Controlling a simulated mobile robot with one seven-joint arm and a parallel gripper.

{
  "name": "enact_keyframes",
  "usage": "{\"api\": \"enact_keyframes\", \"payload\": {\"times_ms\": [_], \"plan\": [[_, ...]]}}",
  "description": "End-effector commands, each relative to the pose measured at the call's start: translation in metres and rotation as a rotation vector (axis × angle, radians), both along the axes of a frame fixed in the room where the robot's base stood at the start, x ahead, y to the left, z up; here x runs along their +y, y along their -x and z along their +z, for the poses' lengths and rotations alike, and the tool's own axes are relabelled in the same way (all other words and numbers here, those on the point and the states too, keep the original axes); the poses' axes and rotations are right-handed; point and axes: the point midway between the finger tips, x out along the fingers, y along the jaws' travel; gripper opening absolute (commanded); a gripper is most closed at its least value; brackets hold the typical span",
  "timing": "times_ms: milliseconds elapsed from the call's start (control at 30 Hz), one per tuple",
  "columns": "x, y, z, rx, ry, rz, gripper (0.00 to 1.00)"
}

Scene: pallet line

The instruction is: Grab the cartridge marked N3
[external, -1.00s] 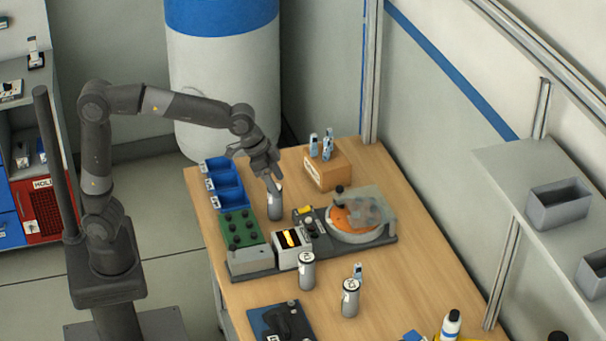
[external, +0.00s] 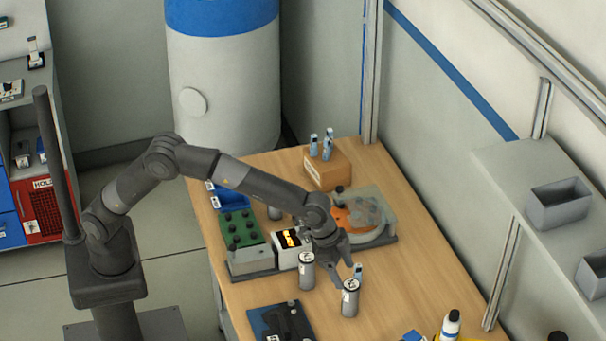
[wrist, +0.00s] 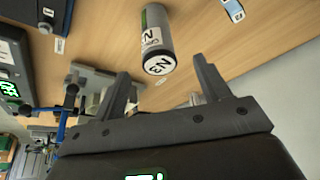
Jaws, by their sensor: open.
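In the wrist view a grey cylindrical cartridge (wrist: 157,40) with a white end label that reads N3 lies beyond the gap between my fingers. It is apart from both fingertips. In the external view two upright cartridges stand near my gripper, one on the left (external: 307,274) and one on the right (external: 350,301). Their marks are too small to read surely, and I cannot tell which is the N3 one. My gripper (wrist: 160,78) is open and empty. In the external view my gripper (external: 345,268) hangs just above and between these cartridges.
Another cartridge (external: 274,212) stands behind my arm, partly hidden. The turntable machine (external: 385,240) and a cardboard box (external: 327,175) with vials are farther back. Bare wood (external: 415,290) lies to the right.

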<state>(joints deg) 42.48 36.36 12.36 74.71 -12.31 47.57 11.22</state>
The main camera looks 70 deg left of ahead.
Motion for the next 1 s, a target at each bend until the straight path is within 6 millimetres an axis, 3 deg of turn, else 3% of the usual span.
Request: {"api": "enact_keyframes", "payload": {"times_ms": [100,367,667,900,1000], "plan": [[-0.005,-0.006,-0.020,0.002,-0.001,0.000,0.69],[-0.011,-0.012,-0.041,0.000,0.000,0.000,0.69],[-0.022,-0.023,-0.079,0.001,0.000,0.001,0.69],[-0.023,-0.024,-0.082,0.000,0.000,0.001,0.69],[-0.023,-0.024,-0.082,0.000,0.000,0.001,0.62]]}}
